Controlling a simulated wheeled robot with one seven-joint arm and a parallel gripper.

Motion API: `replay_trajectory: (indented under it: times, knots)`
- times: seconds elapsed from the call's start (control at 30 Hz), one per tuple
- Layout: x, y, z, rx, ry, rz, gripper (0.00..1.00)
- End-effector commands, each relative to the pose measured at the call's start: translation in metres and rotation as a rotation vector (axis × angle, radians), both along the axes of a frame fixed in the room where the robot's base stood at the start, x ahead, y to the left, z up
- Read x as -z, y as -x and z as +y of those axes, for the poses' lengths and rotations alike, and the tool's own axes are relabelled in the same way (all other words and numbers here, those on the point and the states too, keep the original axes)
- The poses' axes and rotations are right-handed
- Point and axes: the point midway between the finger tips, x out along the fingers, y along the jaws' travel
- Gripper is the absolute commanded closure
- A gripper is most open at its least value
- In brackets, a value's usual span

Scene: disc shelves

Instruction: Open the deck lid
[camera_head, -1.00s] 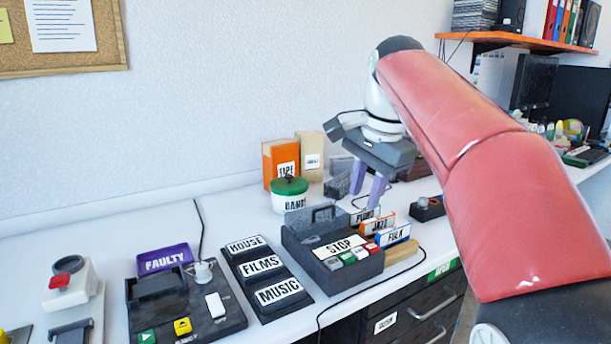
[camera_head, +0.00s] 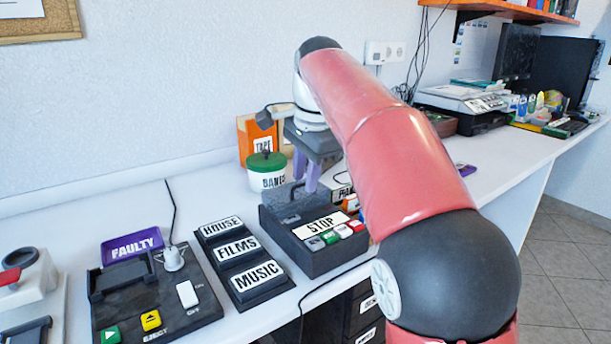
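The dark grey deck (camera_head: 335,259) stands on the white counter, with a STOP label and a row of coloured buttons along its front. A grey, see-through panel that looks like its lid (camera_head: 284,197) stands up at its back left; I cannot tell how far it is open. My gripper (camera_head: 306,184) points down with two purple fingers apart, just behind and above the deck's back edge. The fingers look empty, and I cannot tell whether they touch the panel.
A second black device (camera_head: 205,312) with a socketed plug and EJECT button is at left, beside a purple FAULTY box (camera_head: 132,245). HOUSE, FILMS and MUSIC blocks (camera_head: 237,248) stand left of the deck.

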Motion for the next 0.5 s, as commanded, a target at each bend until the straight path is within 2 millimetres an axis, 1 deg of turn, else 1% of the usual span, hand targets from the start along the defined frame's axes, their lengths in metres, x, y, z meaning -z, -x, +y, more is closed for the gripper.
replay_trajectory:
  times: [0.2, 0.4, 0.43, 0.5]
  knots:
    - [-0.0002, 0.0000, 0.0000, 0.000, -0.001, -0.001, 0.71]
    - [-0.0002, 0.0000, 0.0000, 0.000, -0.001, -0.001, 0.97]
    - [-0.0002, -0.0001, -0.0001, 0.000, -0.001, -0.001, 1.00]
    - [-0.0003, 0.0000, -0.0001, 0.000, -0.001, -0.001, 1.00]
